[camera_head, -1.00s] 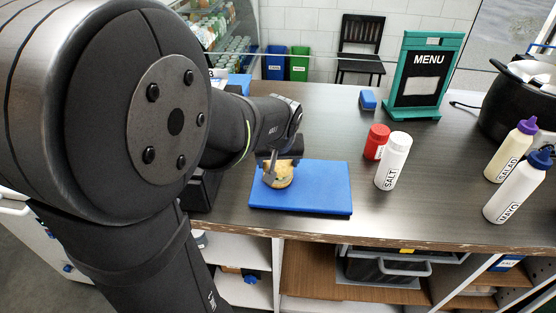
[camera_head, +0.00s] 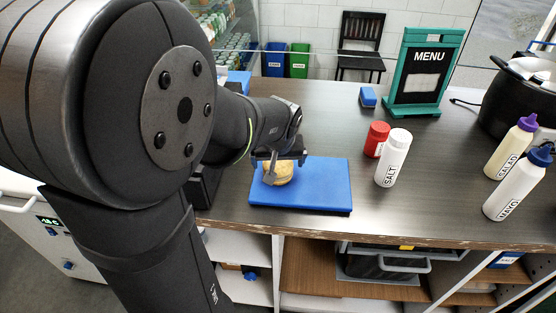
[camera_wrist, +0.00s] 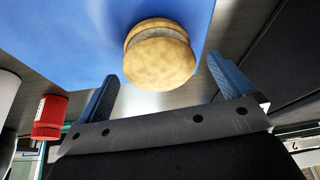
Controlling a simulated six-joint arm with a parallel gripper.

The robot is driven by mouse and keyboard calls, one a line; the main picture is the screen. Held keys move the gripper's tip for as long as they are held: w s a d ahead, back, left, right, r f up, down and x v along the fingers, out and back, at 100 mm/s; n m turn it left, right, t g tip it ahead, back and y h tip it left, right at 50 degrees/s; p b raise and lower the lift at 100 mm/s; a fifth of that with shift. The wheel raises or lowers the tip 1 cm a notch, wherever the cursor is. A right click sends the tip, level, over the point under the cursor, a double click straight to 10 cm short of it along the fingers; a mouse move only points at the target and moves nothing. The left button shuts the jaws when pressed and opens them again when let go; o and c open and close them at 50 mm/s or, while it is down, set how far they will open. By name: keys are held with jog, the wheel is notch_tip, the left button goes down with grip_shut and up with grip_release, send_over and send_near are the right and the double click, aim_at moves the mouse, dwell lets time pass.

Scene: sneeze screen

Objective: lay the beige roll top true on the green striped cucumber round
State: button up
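The beige roll top (camera_head: 279,171) sits on a stack on the blue board and shows a smooth round face. It also shows in the wrist view (camera_wrist: 160,62), with a paler layer (camera_wrist: 150,28) along its far side. Any tilt is hard to judge. I see no green striped cucumber round; it is hidden or covered. My gripper (camera_head: 283,158) is just above and behind the roll top in the head view. In the wrist view its two blue fingers (camera_wrist: 163,68) are wide apart with nothing gripped, and the roll top shows in and beyond the gap.
The blue board (camera_head: 325,185) lies near the counter's front edge, its right half bare. A red bottle (camera_head: 376,139) and a white salt bottle (camera_head: 392,160) stand right of it. A menu stand (camera_head: 424,75), blue block (camera_head: 368,97) and salad and mayo bottles (camera_head: 518,185) are farther off.

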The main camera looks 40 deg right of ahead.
jog(key=v, duration=1.7)
jog(key=shift+r, duration=0.25)
jog(key=shift+f, duration=0.1)
jog(key=x, duration=1.7)
jog(key=shift+f, duration=0.15)
